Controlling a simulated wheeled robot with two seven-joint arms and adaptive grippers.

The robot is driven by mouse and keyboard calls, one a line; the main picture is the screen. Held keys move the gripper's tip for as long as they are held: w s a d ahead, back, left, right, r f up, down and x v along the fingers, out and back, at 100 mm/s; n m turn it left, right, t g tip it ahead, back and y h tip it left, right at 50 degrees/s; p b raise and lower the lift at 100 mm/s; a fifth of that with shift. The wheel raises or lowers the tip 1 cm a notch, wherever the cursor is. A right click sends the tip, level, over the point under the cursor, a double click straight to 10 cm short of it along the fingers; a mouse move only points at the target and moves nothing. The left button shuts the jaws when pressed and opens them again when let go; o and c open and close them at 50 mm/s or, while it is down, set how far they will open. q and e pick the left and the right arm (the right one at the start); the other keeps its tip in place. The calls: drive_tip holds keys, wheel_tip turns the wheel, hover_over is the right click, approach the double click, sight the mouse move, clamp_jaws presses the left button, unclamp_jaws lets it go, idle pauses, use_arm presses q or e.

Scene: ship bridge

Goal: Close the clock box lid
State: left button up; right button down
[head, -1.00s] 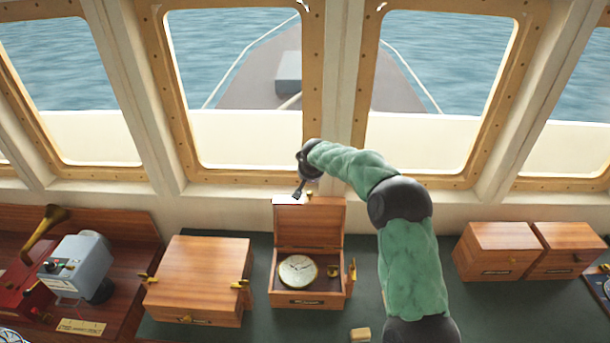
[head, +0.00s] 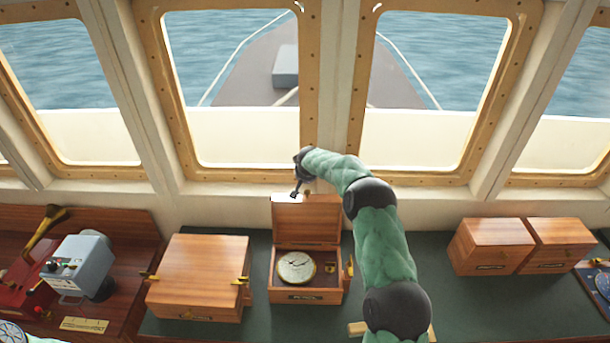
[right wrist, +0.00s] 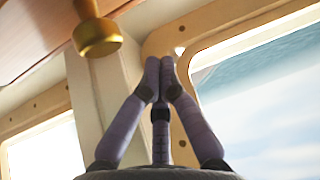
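The wooden clock box (head: 306,296) stands on the green counter with a round clock (head: 296,266) inside. Its lid (head: 308,222) is open and stands upright at the back. My right gripper (head: 295,193) is at the lid's upper left edge, in front of the window frame. I cannot tell whether it touches the lid. In the right wrist view its fingertips (right wrist: 166,65) meet, with nothing between them. A brass knob (right wrist: 97,36) hangs at the upper left there, beside a wooden surface.
A closed wooden box (head: 198,272) stands left of the clock box. Two closed boxes (head: 492,247) stand to the right. A grey device (head: 78,265) is at far left. A wooden piece (head: 357,328) lies partly behind my right arm.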

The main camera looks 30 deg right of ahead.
drive_tip(key=s, duration=0.1)
drive_tip(key=s+a+p, duration=0.1)
drive_tip(key=s, duration=0.1)
drive_tip(key=shift+s+a, duration=0.1)
drive_tip(key=shift+a, duration=0.05)
drive_tip(key=shift+s+f, duration=0.1)
idle(0.5)
